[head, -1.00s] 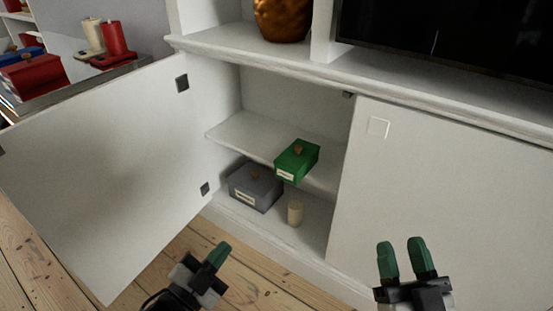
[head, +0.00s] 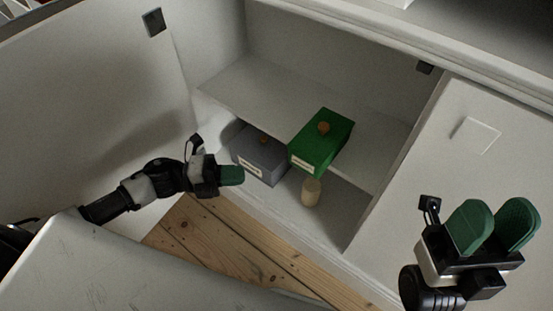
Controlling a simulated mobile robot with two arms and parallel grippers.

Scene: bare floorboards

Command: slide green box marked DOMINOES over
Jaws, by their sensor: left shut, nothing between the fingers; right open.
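The green box (head: 324,140) sits on the upper shelf of the open white cabinet, with an orange-brown knob on its lid. A pale label is on its front, too small to read. The box's front end reaches to the shelf edge or a little past it. My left gripper (head: 232,175) is shut and empty, in front of the cabinet opening, to the left of the green box and apart from it. My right gripper (head: 492,225) is open and empty, in front of the closed right cabinet door.
A grey box (head: 260,155) with a label and a small cream cylinder (head: 311,192) stand on the lower level, below the shelf (head: 240,90). The open left door (head: 90,90) stands to the left. The closed door (head: 500,170) is on the right. Free shelf lies left of the green box.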

